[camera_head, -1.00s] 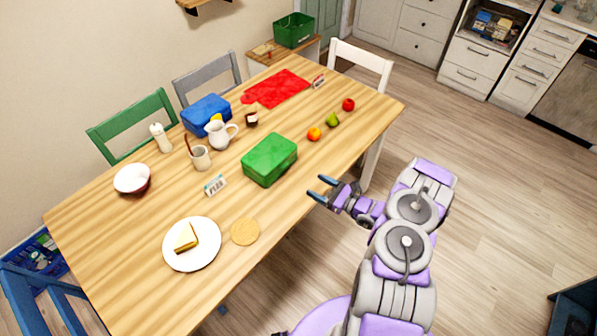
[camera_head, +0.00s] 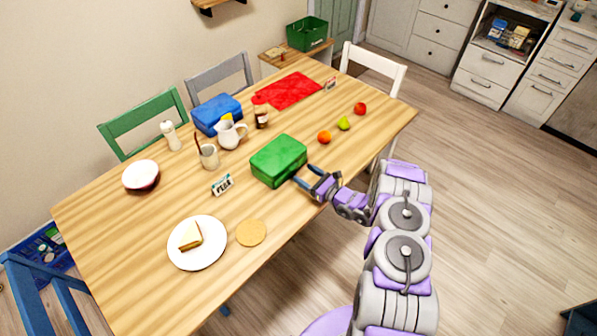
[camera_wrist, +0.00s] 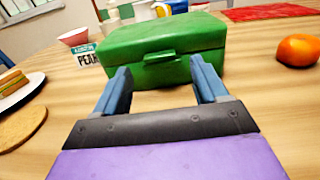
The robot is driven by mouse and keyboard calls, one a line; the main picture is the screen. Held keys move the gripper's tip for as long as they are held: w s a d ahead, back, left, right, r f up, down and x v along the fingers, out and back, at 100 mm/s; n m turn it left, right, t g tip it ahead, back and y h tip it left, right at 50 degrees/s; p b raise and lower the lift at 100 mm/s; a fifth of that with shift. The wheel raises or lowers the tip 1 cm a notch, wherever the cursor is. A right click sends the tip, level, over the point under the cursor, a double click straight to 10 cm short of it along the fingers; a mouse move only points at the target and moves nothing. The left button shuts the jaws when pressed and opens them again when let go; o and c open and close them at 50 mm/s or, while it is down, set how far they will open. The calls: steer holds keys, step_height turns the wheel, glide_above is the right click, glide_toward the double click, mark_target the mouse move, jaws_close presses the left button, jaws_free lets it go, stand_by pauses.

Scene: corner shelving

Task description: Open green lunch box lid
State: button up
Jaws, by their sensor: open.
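The green lunch box (camera_head: 278,160) sits shut on the wooden table, near its front edge. In the wrist view the lunch box (camera_wrist: 165,48) is straight ahead, with a latch tab (camera_wrist: 160,57) on its front face under the lid seam. My gripper (camera_head: 302,174) is open and empty, at the front side of the box. In the wrist view its two blue fingers (camera_wrist: 163,84) stand apart on either side of the latch, pointing at the box. I cannot tell whether the fingertips touch the box.
An orange (camera_head: 324,137), a pear (camera_head: 344,123) and an apple (camera_head: 360,109) lie to the right of the box. A white pitcher (camera_head: 229,134) and a blue lunch box (camera_head: 216,113) stand behind it. A plate with a sandwich (camera_head: 197,253) and a round coaster (camera_head: 251,233) are front left.

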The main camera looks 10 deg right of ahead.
mark_target(295, 167)
steer(key=x, duration=0.3)
steer(key=shift+w, duration=0.1)
steer(key=shift+w+a, duration=0.25)
steer(key=shift+a, duration=0.15)
jaws_close()
stand_by(0.4)
